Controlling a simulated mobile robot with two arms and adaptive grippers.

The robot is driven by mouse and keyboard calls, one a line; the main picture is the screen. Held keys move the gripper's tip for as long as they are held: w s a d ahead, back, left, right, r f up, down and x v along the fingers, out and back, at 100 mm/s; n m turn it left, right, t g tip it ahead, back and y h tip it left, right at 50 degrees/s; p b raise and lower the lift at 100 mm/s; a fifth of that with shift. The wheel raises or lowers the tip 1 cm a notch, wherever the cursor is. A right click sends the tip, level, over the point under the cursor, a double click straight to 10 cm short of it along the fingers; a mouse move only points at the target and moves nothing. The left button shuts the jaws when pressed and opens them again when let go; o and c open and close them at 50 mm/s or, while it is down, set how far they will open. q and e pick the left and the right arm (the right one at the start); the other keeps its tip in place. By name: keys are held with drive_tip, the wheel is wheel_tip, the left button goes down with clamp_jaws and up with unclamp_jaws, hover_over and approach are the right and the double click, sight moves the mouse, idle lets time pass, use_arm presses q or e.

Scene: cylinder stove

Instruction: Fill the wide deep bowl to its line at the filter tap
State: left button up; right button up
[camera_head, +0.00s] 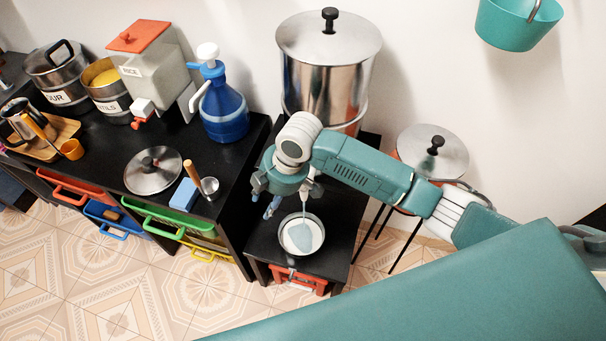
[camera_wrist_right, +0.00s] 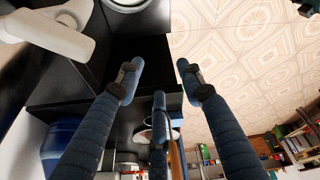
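The wide bowl (camera_head: 318,249) stands upright on the low black stand. Its inside is white, with a pale blue-grey patch that looks like water; I cannot make out a fill line. The steel filter cylinder (camera_head: 330,85) stands behind it, and its pale tap (camera_head: 304,197) hangs over the bowl, partly hidden by my arm. My right gripper (camera_head: 270,207) is left of the tap, apart from the bowl. In the right wrist view its blue-grey fingers (camera_wrist_right: 158,80) are spread, with nothing between them. My left gripper is out of view.
On the black counter at left are a blue jug (camera_head: 223,108), a steel lid (camera_head: 153,170), a blue sponge (camera_head: 184,194) and a rice dispenser (camera_head: 155,70). A lidded pot (camera_head: 432,150) stands at right. A teal bucket (camera_head: 515,22) hangs on the wall.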

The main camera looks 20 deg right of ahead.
drive_tip(key=w+d+r+n+g+h, duration=0.25)
drive_tip(key=d+r+n, duration=0.25)
drive_tip(key=d+r, duration=0.65)
drive_tip(key=shift+t+h, duration=0.35)
drive_tip(key=shift+t, duration=0.1)
drive_tip(key=f, duration=0.3)
drive_tip(key=a+f+p, duration=0.1)
drive_tip(key=f, duration=0.2)
drive_tip(key=f+p, duration=0.1)
drive_tip(key=f, duration=0.2)
drive_tip(key=shift+a, duration=0.2)
clamp_jaws()
